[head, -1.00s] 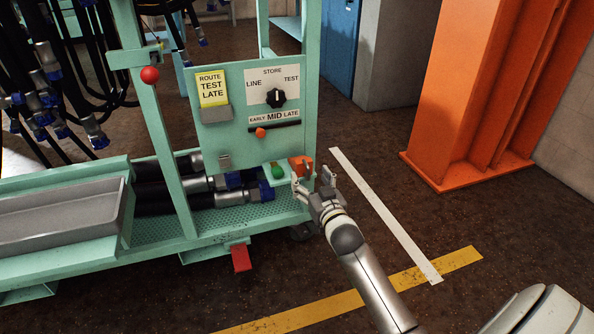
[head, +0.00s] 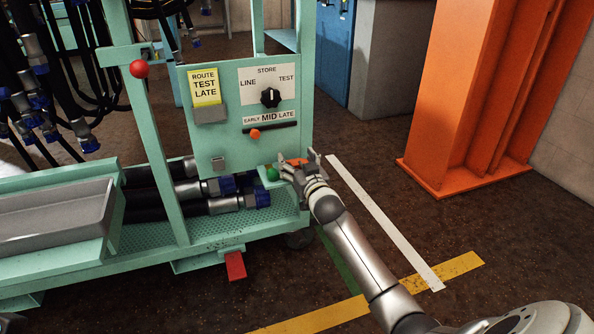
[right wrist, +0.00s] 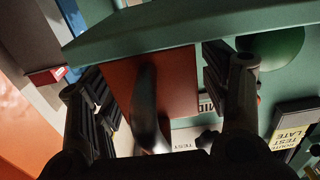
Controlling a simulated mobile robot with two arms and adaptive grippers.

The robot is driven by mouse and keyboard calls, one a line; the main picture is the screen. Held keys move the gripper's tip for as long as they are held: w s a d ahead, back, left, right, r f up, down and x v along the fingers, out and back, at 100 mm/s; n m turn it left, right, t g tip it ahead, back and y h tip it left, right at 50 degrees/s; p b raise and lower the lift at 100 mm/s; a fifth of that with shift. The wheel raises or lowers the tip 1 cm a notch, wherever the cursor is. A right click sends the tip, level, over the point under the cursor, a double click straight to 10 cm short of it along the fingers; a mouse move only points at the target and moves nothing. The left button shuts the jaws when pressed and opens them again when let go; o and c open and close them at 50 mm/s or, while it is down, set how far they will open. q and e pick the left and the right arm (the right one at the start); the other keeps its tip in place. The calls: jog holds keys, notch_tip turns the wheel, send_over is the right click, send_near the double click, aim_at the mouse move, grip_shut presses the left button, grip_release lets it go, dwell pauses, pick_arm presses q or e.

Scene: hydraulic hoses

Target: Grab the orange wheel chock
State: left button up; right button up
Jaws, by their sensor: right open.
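The orange wheel chock (head: 294,161) sits at the lower right corner of the mint-green cart's panel, beside a green knob. It is partly hidden behind my right gripper (head: 300,166). In the right wrist view the chock (right wrist: 181,88) is a brown-orange block with a dark handle-like bar across it. My right gripper's open fingers (right wrist: 150,85) stand on either side of the block, and I see a gap at each side. Whether a finger touches it I cannot tell. My left gripper is not in view.
The cart's panel (head: 228,145) carries a black dial (head: 270,97), an orange slider knob (head: 254,134) and a green knob (head: 271,174). Blue-capped hoses (head: 238,203) lie on its lower shelf. An orange column (head: 455,110) stands at right; the floor between is clear.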

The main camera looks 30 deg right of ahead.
jog(key=c, duration=1.2)
jog(key=shift+r, duration=0.1)
jog(key=shift+c, duration=0.3)
